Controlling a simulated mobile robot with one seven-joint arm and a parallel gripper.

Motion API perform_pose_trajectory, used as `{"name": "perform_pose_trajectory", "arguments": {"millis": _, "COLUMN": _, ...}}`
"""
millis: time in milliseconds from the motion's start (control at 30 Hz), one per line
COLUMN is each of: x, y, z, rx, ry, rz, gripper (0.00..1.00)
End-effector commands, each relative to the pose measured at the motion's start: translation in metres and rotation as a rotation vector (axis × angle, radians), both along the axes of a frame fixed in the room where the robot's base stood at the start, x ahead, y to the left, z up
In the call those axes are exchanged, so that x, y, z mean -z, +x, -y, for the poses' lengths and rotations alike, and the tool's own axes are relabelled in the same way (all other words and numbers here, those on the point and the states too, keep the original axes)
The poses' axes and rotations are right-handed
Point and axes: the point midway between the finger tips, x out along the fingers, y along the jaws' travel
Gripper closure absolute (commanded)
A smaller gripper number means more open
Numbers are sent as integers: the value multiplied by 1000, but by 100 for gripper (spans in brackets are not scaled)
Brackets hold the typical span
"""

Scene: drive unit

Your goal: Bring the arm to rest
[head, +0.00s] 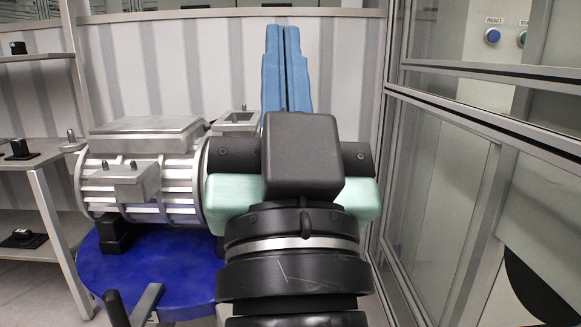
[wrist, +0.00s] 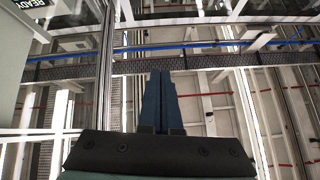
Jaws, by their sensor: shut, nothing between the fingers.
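My gripper (head: 286,68) stands upright in the middle of the head view, its long blue fingers pointing up and pressed together with nothing between them. The black and mint-green gripper body and black wrist below the fingers hide part of what lies behind. In the wrist view the same blue fingers (wrist: 158,102) are side by side, pointing up toward the ceiling structure.
A silver finned motor unit (head: 140,180) sits on a round blue table (head: 150,275) at left, close to my gripper. Metal shelves (head: 35,165) with small black parts stand far left. A framed glass partition (head: 440,180) is at right, with a blue button (head: 492,36) beyond.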

Motion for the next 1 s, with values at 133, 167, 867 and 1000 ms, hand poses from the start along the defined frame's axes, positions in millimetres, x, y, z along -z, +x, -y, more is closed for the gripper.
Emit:
{"name": "perform_pose_trajectory", "arguments": {"millis": 133, "x": -78, "y": -36, "z": 5, "rx": 144, "ry": -81, "rz": 113, "gripper": 100}}
{"name": "perform_pose_trajectory", "arguments": {"millis": 167, "x": -87, "y": -35, "z": 5, "rx": 144, "ry": -81, "rz": 112, "gripper": 100}}
{"name": "perform_pose_trajectory", "arguments": {"millis": 867, "x": -302, "y": -33, "z": 5, "rx": 137, "ry": -78, "rz": 105, "gripper": 100}}
{"name": "perform_pose_trajectory", "arguments": {"millis": 1000, "x": -345, "y": -33, "z": 5, "rx": 136, "ry": -78, "rz": 105, "gripper": 100}}
